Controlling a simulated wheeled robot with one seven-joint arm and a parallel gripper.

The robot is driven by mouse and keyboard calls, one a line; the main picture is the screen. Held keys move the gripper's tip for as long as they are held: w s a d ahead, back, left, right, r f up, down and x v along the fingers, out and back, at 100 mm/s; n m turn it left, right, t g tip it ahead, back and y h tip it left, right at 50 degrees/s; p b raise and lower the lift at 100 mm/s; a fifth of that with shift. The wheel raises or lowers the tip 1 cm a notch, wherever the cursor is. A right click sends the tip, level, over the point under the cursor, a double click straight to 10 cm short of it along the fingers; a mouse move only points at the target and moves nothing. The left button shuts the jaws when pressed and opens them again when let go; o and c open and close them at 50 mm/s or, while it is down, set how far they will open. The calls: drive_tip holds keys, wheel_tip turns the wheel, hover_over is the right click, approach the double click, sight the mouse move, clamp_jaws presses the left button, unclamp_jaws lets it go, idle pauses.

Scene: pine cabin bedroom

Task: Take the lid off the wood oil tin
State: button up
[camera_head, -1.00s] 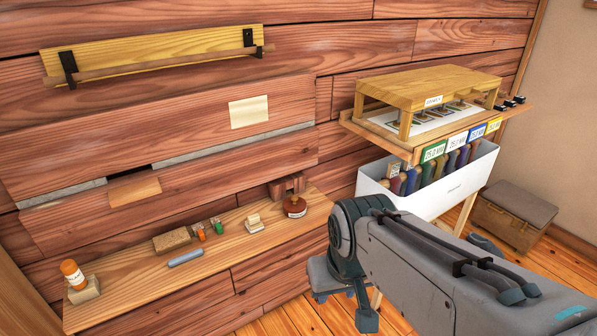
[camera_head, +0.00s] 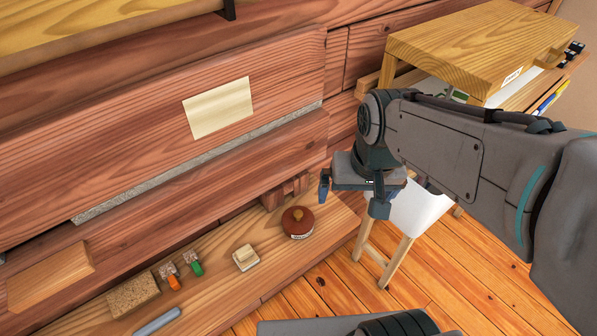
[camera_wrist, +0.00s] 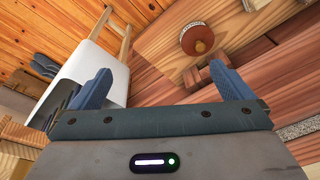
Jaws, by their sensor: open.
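The wood oil tin (camera_head: 302,234) is round and red-brown with a white label. It stands upright on the right part of the wooden shelf. Its lid (camera_head: 290,217) is on top and has a small tan knob. The tin (camera_wrist: 196,30) also shows in the wrist view, above and right of the middle. My gripper (camera_head: 352,195) is in the air, to the right of the tin in the head view. Its two blue fingers (camera_wrist: 165,85) are apart with nothing between them, and they do not touch the tin.
Wooden blocks (camera_head: 284,192) stand behind the tin by the plank wall. A pale block (camera_head: 245,258), small green and orange items and a brown block (camera_head: 133,295) lie further left on the shelf (camera_head: 215,285).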

drive_tip(key=w+a+f+m+g, duration=0.2)
drive_tip(key=w+a+f, duration=0.4)
drive_tip(key=w+a, duration=0.4)
drive_tip(key=b, duration=0.1)
hover_over(298, 212)
drive_tip(key=f, duration=0.5)
drive_tip(key=a+f, duration=0.1)
drive_tip(key=f, duration=0.2)
drive_tip(key=shift+s+f, duration=0.15)
drive_tip(key=shift+s, duration=0.25)
drive_tip(key=f, duration=0.3)
drive_tip(key=d+f, duration=0.1)
drive_tip(key=shift+w+f, duration=0.2)
drive_tip(key=shift+w, duration=0.15)
drive_tip(key=shift+f, duration=0.55)
drive_tip(key=c, duration=1)
